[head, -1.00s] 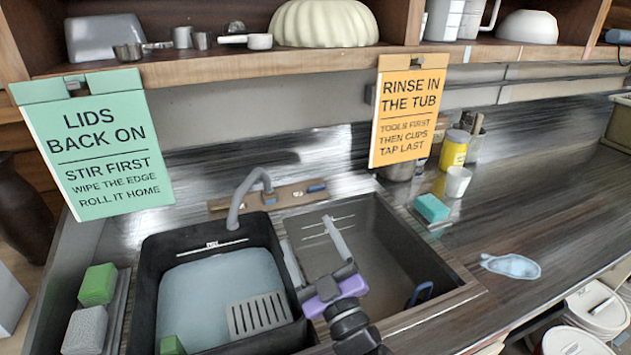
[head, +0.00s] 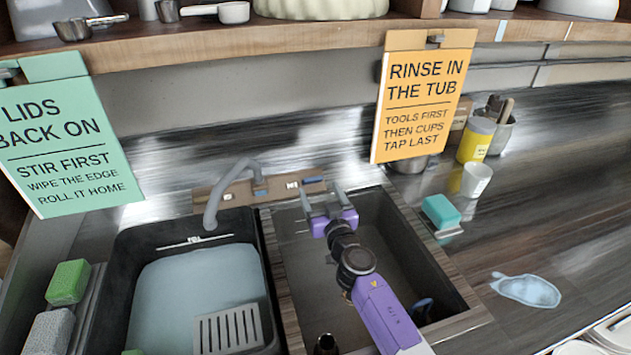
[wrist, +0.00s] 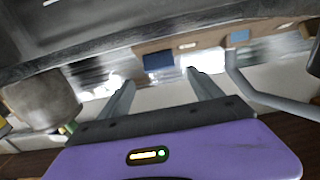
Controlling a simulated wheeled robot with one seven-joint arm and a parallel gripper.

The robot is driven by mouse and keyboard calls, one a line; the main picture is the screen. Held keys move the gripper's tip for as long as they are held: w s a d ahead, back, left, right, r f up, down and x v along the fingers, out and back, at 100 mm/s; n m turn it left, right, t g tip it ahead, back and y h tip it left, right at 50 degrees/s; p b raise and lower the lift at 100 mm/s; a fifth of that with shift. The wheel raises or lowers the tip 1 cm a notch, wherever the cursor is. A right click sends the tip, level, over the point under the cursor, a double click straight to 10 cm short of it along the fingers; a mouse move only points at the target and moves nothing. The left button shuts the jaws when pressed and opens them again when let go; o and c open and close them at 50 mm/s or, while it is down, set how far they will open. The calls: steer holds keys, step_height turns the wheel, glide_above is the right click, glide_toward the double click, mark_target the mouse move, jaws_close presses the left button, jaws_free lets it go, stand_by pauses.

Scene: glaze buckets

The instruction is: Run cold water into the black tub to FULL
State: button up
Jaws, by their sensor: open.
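The black tub (head: 110,255) stands in the left basin with pale blue water (head: 200,290) in it. The water's far edge lies close below a white mark line (head: 195,243). The grey spout (head: 213,205) arches over the tub's back edge; I make out no stream. Behind the sink, a wooden strip (head: 235,192) carries a blue handle (head: 314,182) right of the spout. My gripper (head: 325,196) is open and empty over the right basin's back edge. In the wrist view, the blue handle (wrist: 158,61) appears beyond the gap between the fingers (wrist: 161,85), apart from them.
A grey slotted piece (head: 228,330) sits in the tub's front. Green and grey sponges (head: 68,283) lie at left. The right basin (head: 400,235) holds a dark item. A teal sponge (head: 440,211) and white cup (head: 476,180) stand right. An orange sign (head: 425,100) hangs above.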

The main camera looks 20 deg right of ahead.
mark_target(314, 179)
steer(key=w+b, duration=0.1)
steer(key=w, duration=0.3)
steer(key=shift+f+b, duration=0.15)
steer(key=shift+b, duration=0.25)
steer(key=shift+w+b, duration=0.4)
steer(key=shift+w, duration=0.45)
steer(key=shift+c, duration=0.2)
steer(key=c, duration=1.3)
steer(key=shift+c, duration=0.2)
